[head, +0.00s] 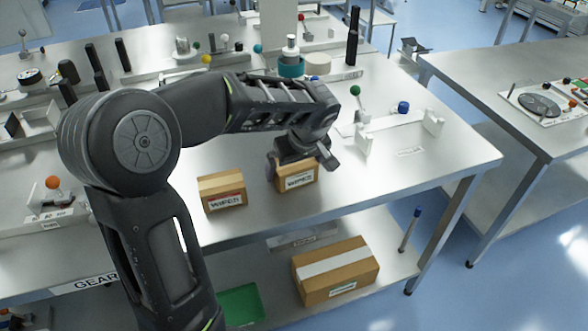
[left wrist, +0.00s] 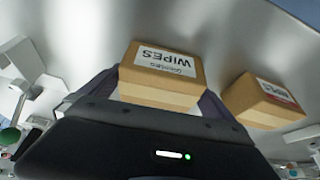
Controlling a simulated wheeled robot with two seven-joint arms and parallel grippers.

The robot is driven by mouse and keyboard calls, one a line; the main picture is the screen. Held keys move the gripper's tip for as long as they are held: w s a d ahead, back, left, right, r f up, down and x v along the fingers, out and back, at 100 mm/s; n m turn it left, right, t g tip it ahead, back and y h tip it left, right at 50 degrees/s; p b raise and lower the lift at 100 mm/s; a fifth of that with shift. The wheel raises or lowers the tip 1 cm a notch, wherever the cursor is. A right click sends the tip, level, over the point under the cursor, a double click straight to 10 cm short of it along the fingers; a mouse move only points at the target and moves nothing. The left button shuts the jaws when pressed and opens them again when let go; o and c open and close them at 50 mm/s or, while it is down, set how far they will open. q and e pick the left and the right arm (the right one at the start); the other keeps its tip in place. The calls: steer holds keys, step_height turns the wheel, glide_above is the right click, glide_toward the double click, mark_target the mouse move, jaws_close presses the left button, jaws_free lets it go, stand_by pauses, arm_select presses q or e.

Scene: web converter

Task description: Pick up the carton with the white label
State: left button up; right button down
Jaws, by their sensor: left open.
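The carton with the white label (head: 296,181) is a small brown box marked WIPES on the metal bench. My left gripper (head: 299,163) is open over its top, partly hiding it. In the left wrist view the carton with the white label (left wrist: 165,80) sits ahead between the two spread dark fingers. Whether they touch it I cannot tell. A second small carton (head: 222,192), whose WIPES label shows red, stands to its left in the head view. It is on the right in the left wrist view (left wrist: 264,101), close to one finger. My right gripper is out of view.
A large taped carton (head: 335,272) and a green tray (head: 243,304) are on the lower shelf. A white fixture (head: 398,126) with green and blue knobs stands right of my gripper. The bench's front right is clear.

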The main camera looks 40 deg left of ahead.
arm_select(q)
steer(key=shift+c, duration=0.2)
steer(key=c, duration=1.1)
steer(key=shift+c, duration=0.2)
step_height(320, 180, up, 10)
steer(key=shift+r+b, duration=0.1)
steer(key=shift+b, duration=0.2)
